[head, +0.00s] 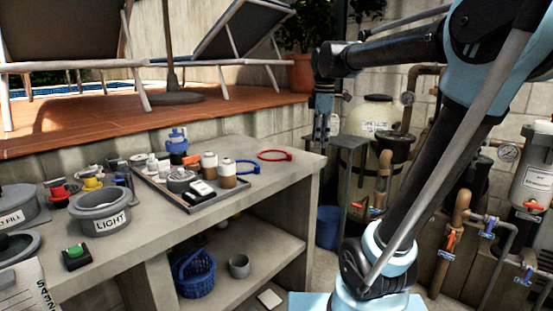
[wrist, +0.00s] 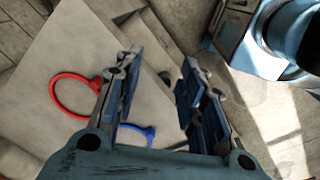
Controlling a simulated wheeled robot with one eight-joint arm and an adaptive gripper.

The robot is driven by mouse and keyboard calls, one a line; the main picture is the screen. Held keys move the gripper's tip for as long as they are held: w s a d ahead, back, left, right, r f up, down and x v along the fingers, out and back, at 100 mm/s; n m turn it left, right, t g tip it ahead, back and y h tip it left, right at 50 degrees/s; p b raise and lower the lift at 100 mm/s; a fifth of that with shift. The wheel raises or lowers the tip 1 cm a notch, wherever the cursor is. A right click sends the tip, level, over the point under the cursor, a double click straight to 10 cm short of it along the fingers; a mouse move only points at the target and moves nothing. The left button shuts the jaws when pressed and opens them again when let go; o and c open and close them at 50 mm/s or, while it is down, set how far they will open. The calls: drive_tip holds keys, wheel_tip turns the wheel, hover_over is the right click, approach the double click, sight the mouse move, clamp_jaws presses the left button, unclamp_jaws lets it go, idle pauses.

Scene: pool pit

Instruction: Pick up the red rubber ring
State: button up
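The red rubber ring (head: 272,160) lies flat on the grey counter (head: 225,215) near its far right corner. It also shows in the wrist view (wrist: 53,96), to the left of my gripper's fingers, partly hidden at its right side by the left finger. My gripper (head: 321,128) hangs fingers down beyond the counter's right end, to the right of the ring. In the wrist view its two fingers (wrist: 160,82) are spread apart with nothing between them.
A blue ring (head: 248,172) lies beside the red one; it shows between the fingers' bases in the wrist view (wrist: 135,130). A tray (head: 203,203) with bottles and parts stands to the left. A small grey stand (head: 343,142) is behind the counter's end. The counter's right front is clear.

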drive_tip(key=w+a+r+n, duration=0.8)
drive_tip(key=w+a+n, duration=0.1)
drive_tip(key=w+a, duration=0.1)
drive_tip(key=n, duration=0.1)
hover_over(288, 155)
drive_tip(key=shift+g, duration=0.4)
wheel_tip(288, 155, down, 12)
drive_tip(key=shift+f, duration=0.1)
drive_tip(key=shift+w+d+f, duration=0.1)
drive_tip(key=shift+w+f, duration=0.05)
drive_tip(key=shift+f, duration=1.2)
drive_tip(key=shift+w+f, duration=0.15)
drive_tip(key=shift+f, duration=1.15)
drive_tip(key=shift+c, duration=0.3)
clamp_jaws()
